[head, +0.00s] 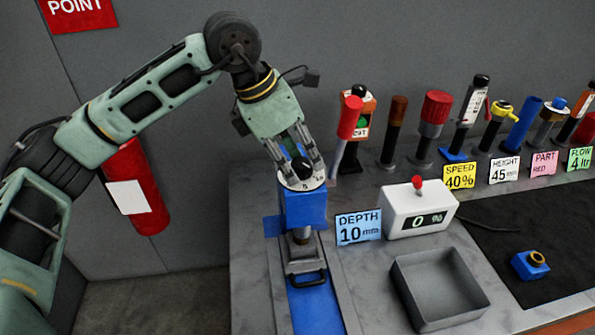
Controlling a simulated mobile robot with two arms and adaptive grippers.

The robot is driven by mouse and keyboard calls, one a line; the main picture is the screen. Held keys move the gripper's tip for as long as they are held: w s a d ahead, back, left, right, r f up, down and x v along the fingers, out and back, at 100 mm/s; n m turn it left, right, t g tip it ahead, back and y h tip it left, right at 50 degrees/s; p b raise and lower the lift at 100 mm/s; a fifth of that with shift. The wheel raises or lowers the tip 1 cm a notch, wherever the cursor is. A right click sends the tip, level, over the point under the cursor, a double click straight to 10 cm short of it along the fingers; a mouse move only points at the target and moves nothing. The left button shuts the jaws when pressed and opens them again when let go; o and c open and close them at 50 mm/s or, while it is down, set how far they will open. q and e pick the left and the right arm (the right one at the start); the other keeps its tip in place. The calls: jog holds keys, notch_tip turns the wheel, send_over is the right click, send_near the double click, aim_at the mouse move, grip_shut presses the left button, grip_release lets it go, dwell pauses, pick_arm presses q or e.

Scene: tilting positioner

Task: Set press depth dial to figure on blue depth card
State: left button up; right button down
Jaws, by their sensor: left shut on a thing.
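The press (305,212) is a blue block on a column above a blue base, at the front left of the bench. The white depth dial (313,183) with black figures and a dark knob sits on top of it. My left gripper (303,168) comes down from above and is shut on the dial's knob. The fingers hide part of the dial, and its setting cannot be read. The blue depth card (358,228) stands right of the press and reads "DEPTH 10 mm". My right gripper is not in view.
A white box (419,209) with a red knob reads 0 %. An empty grey tray (438,289) lies in front of it. A yellow speed card (459,176) and other cards stand before several posts and levers. A blue part (530,266) sits on the dark mat.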

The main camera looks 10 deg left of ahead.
pick_arm(q)
jog(key=n+t+y+b, duration=0.1)
jog(key=n+b, duration=0.2)
jog(key=shift+w+r+n, duration=0.1)
jog(key=shift+n, duration=0.3)
jog(key=shift+r+n+b, duration=0.1)
jog(key=shift+n+b, duration=0.4)
jog(key=shift+b, duration=0.1)
jog(key=shift+r, duration=0.1)
jog(key=o, duration=0.9)
jog(key=shift+a, duration=0.1)
jog(key=shift+o, duration=0.6)
jog(key=shift+a, duration=0.1)
jog(key=shift+f, duration=0.25)
